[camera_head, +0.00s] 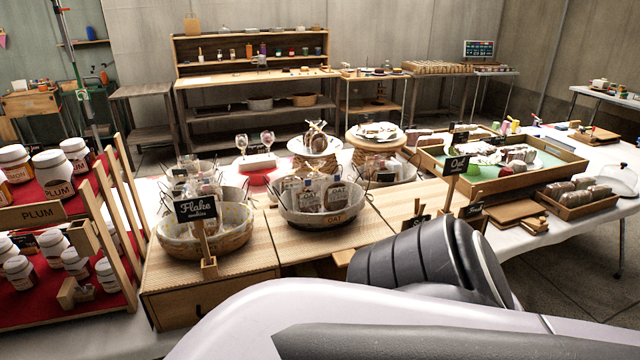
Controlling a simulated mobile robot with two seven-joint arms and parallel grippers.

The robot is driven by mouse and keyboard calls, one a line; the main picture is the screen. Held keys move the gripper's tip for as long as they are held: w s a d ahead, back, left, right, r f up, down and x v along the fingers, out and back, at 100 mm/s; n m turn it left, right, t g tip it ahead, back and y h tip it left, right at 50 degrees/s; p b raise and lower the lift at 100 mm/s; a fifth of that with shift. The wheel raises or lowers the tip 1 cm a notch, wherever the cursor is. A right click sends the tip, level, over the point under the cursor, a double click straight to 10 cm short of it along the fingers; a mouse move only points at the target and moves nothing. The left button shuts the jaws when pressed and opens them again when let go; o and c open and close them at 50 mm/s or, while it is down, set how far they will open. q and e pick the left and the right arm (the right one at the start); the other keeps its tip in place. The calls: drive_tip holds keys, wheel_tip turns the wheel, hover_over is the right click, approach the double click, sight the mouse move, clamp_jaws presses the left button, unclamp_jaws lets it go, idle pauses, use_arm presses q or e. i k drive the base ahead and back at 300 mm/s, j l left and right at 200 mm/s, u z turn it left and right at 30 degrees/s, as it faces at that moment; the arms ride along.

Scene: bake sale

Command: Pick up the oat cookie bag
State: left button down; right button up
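An oval basket (315,217) marked "OAT" stands on the wooden stand near the middle of the head view. Several clear bags of cookies sit in it. The oat cookie bag (337,197) at the basket's right side carries a pale label reading "OAT". Another bag (300,195) with brown contents sits to its left. The lower parts of the bags are hidden by the basket rim. One of my arms crosses the bottom right of the view, in front of the stand. Neither gripper shows.
A second basket (205,235) with a "Flake" sign (195,208) stands left. A jar rack (62,225) is at far left. An "Oat" sign (456,165) stands right of the baskets. A green-lined tray (505,158) lies at right. My arm hides the stand's front right.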

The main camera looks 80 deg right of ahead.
sight(308, 195)
drive_tip(key=k+l+u, duration=0.1)
drive_tip(key=k+l, duration=0.3)
drive_tip(key=k+l+u, duration=0.15)
drive_tip(key=k+l, duration=0.2)
drive_tip(key=k+l+u, duration=0.1)
drive_tip(key=k+l, duration=0.2)
drive_tip(key=k, duration=0.3)
drive_tip(key=k+l+u, duration=0.15)
drive_tip(key=k+l, duration=0.15)
drive_tip(key=k, duration=0.15)
